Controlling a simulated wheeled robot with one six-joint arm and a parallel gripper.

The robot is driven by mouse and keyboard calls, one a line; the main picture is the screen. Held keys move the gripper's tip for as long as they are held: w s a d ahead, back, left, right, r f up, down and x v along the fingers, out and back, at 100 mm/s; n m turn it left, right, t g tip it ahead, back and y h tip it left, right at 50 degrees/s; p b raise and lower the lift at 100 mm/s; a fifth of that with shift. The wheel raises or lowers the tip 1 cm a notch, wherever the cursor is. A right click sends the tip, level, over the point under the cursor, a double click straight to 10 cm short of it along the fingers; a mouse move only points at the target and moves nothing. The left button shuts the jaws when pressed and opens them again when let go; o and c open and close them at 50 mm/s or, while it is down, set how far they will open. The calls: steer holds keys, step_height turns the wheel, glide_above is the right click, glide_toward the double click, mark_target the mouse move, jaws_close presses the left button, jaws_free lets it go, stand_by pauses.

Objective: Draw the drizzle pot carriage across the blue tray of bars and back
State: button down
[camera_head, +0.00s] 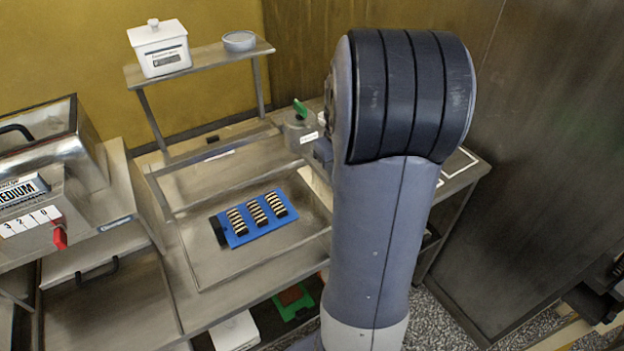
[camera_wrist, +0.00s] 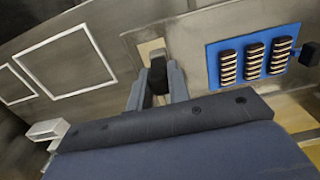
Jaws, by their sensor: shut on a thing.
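The blue tray (camera_head: 254,233) lies flat on the steel bench with three rows of dark bars (camera_head: 257,212) that carry pale stripes. It also shows at the right of the wrist view (camera_wrist: 213,65). The drizzle pot (camera_head: 299,132), a grey metal box with a green lever, stands behind and to the right of the tray. My gripper (camera_wrist: 158,92) is shut on a dark upright handle (camera_wrist: 158,72), apparently the carriage's; the pot itself is not clear in the wrist view. My arm hides most of the gripper and carriage in the head view.
A raised shelf (camera_head: 205,60) at the back holds a white lidded container (camera_head: 160,48) and a grey bowl (camera_head: 239,41). A steel machine (camera_head: 50,150) with a red switch stands at the left. A dark wall (camera_head: 540,150) is at the right. The bench around the tray is clear.

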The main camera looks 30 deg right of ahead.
steer(key=shift+d, duration=1.15)
steer(key=c, duration=1.3)
jaws_free()
steer(key=shift+d, duration=0.15)
step_height(320, 180, up, 11)
steer(key=shift+f, duration=0.1)
